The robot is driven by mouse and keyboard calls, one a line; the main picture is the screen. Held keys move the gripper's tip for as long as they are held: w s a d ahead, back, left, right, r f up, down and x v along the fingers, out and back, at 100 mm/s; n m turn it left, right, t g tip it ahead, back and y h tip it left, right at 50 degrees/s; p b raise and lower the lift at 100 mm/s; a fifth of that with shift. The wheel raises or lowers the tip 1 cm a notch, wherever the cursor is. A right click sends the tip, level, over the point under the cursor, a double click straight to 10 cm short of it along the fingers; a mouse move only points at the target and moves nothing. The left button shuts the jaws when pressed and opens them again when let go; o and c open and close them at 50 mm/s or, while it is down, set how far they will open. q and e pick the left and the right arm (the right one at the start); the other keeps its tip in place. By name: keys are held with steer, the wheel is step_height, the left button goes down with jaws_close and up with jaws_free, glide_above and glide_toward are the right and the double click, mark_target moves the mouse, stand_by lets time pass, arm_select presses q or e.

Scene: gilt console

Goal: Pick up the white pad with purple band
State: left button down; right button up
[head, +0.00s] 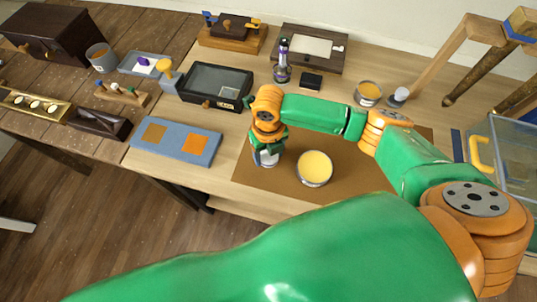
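A small white piece with a purple patch (143,65), which looks like the white pad with the purple band, lies on a blue-grey tray (128,66) at the back left. My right arm reaches in from the right, and my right gripper (266,158) points down over the brown mat (243,178). It is well to the right of the tray and nearer to me. A whitish thing shows at its fingertips; I cannot tell whether it is held or just behind them. The finger gap is too small to judge. My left gripper is not in view.
A cup with yellow contents (314,168) stands close right of my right gripper. A blue board with orange squares (177,142) lies left. A black open box (215,84) and a purple-marked bottle (283,60) stand behind. A clear bin (505,150) is at right.

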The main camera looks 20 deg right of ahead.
steer(key=shift+c, duration=1.2)
steer(key=shift+w, duration=0.1)
steer(key=shift+r, duration=0.4)
steer(key=a+r+b, duration=0.4)
steer(key=a+r, duration=0.8)
steer(key=a, duration=0.2)
